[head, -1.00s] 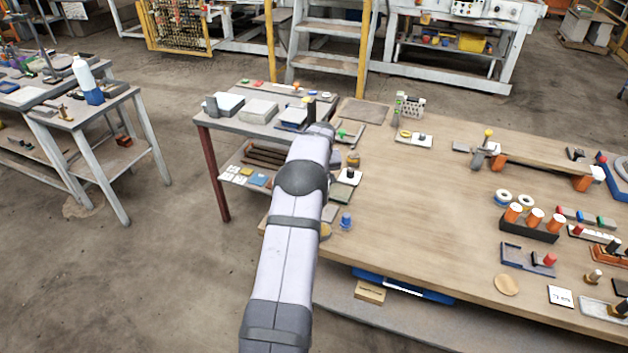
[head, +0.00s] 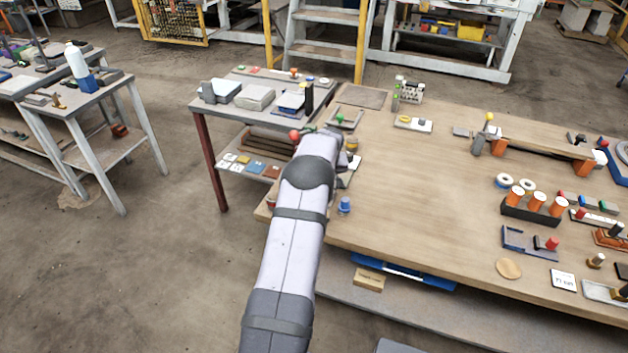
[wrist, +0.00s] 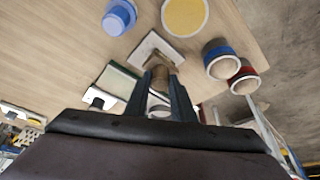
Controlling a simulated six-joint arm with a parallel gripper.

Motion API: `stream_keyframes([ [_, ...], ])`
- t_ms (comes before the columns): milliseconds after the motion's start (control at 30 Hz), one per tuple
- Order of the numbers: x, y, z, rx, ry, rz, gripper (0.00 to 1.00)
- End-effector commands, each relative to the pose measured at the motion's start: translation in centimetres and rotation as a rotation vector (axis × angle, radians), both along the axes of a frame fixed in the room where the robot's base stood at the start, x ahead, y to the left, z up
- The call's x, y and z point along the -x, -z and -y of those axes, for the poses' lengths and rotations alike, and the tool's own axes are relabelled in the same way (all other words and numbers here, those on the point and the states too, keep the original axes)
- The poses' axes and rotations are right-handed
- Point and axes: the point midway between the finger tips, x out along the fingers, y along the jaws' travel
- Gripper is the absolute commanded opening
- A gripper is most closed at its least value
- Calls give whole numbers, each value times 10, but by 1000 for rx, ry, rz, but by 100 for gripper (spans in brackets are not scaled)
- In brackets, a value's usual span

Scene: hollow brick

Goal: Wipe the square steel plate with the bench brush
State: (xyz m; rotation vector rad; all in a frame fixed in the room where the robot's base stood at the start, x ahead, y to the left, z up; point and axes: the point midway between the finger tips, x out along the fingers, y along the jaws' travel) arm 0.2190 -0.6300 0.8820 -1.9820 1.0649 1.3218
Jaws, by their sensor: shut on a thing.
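My gripper (wrist: 162,92) shows in the wrist view, its two dark fingers shut on a tan-brown piece (wrist: 161,76), which looks like the handle of the bench brush. Just beyond the fingertips is a pale-edged square (wrist: 150,46) on the wooden table, which looks like the square steel plate. The brown piece overlaps its near part; whether the brush touches it I cannot tell. The brush's lower end is mostly hidden by the fingers. In the head view my arm hides the gripper, brush and plate.
Close around are a blue peg (head: 345,206), a yellow disc (wrist: 185,15), a blue-banded pot (wrist: 220,60), a red-banded pot (wrist: 243,80) and a green-topped block (wrist: 119,81). The table's edge is close by on the right in the wrist view. The middle of the wooden table (head: 425,190) is clear.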

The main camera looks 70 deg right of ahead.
Motion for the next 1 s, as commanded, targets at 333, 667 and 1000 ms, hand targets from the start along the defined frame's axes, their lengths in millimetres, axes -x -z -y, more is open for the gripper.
stream_keyframes([
  [333, 33, 1, -1, -3, 2, -1, 2],
  [667, 40, 0, 8, -2, -3, -1, 2],
  [1000, 8, 1, 8, -3, -3, -1, 2],
])
